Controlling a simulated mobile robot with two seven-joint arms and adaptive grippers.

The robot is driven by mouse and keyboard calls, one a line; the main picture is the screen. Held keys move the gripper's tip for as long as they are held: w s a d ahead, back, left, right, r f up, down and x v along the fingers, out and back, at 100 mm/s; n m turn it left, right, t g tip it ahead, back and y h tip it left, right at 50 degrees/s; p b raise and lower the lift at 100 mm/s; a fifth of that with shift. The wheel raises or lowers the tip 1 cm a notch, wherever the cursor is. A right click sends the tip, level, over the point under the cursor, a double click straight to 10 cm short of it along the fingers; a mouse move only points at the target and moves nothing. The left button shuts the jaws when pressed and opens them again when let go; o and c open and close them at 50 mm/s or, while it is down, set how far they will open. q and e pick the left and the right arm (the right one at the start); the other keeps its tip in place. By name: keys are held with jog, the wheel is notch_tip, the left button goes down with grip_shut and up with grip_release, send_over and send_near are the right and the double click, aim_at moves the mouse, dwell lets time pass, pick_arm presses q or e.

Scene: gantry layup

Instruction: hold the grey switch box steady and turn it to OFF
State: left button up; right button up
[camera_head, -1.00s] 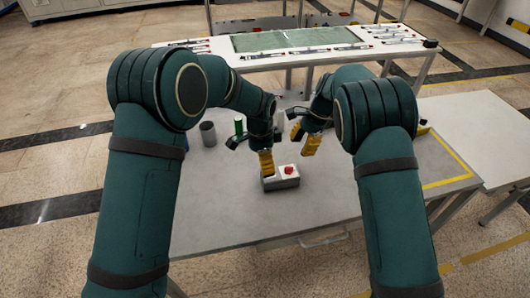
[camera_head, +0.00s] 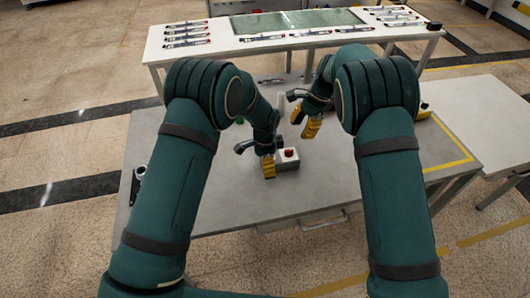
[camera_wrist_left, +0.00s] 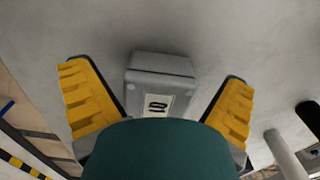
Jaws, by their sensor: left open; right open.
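The grey switch box (camera_head: 287,163) with a red knob (camera_head: 289,152) on top sits on the grey table (camera_head: 330,185). My left gripper (camera_head: 267,166) is down at the box's left side in the head view. In the left wrist view the box (camera_wrist_left: 160,66), with a pale marked label (camera_wrist_left: 157,103), lies between the two spread yellow fingers of the left gripper (camera_wrist_left: 160,102), with a gap on each side. My right gripper (camera_head: 304,121) is open and empty, above and beyond the box to its right. The knob is not visible in the wrist view.
A far bench (camera_head: 230,50) holds a green mat (camera_head: 290,21) and several slim tools. A white side table (camera_head: 490,125) stands at right. A dark object (camera_head: 138,182) lies at the left table edge. A pale cylinder (camera_wrist_left: 284,150) stands right in the wrist view.

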pick_arm(q)
jog(key=shift+f, duration=0.7)
